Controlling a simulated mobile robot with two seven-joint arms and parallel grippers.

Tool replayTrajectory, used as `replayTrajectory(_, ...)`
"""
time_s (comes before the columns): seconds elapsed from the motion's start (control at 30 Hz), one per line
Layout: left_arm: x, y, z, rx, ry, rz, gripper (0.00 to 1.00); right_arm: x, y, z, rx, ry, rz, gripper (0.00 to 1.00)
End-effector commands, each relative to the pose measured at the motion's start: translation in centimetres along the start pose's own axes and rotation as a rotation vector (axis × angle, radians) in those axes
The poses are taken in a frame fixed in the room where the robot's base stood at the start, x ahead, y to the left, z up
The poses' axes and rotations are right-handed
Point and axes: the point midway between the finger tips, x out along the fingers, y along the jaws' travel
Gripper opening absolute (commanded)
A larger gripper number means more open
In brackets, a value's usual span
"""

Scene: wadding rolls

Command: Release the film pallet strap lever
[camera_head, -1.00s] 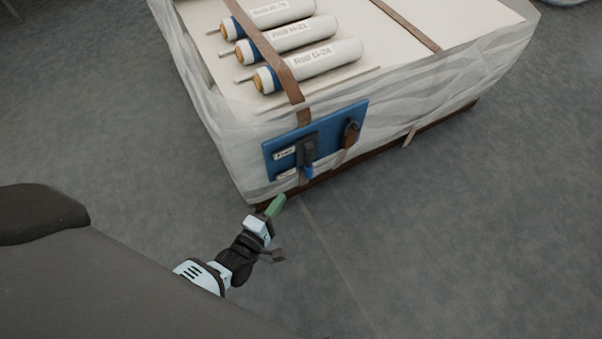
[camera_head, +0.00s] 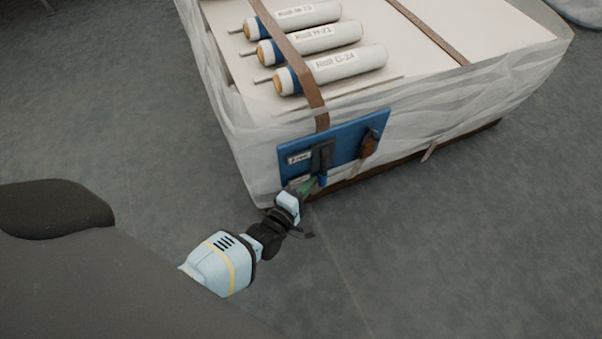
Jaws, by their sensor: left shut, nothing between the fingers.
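A blue panel (camera_head: 344,143) is fixed to the near side of the film-wrapped pallet (camera_head: 245,150). The fingers hide part of the panel's lower left edge. My right gripper is not in view.
Several white rolls with labels lie on the pallet top; the nearest is this roll (camera_head: 340,66). A brown handle-like part (camera_head: 369,144) sits on the panel's right side. A second brown strap (camera_head: 428,30) crosses the top. The grey floor (camera_head: 460,260) is clear at the right.

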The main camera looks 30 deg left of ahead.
Motion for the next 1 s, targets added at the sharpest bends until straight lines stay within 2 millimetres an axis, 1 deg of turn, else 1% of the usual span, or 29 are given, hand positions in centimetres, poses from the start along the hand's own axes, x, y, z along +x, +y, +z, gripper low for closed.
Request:
replayTrajectory(0.03, 0.4, 0.0, 0.0, 0.0, 0.0, 0.0, 0.0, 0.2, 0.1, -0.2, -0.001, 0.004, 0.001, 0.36)
replayTrajectory(0.17, 0.9, 0.0, 0.1, 0.0, -0.001, 0.0, 0.0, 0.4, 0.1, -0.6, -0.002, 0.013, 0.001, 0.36)
replayTrajectory(0.5, 0.9, 0.1, 0.1, -0.001, -0.001, 0.0, 0.0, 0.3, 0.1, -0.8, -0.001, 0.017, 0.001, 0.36)
replayTrajectory(0.67, 0.5, 0.0, 0.2, -0.021, -0.001, -0.012, 0.0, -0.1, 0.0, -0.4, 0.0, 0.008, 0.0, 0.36)
replayTrajectory(0.8, -0.3, 0.0, 0.6, -0.07, 0.0, -0.04, 0.0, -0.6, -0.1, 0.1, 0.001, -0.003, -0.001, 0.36)
replayTrajectory(1.0, -0.8, 0.0, 0.9, -0.106, -0.001, -0.062, 0.0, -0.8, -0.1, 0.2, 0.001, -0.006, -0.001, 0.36)
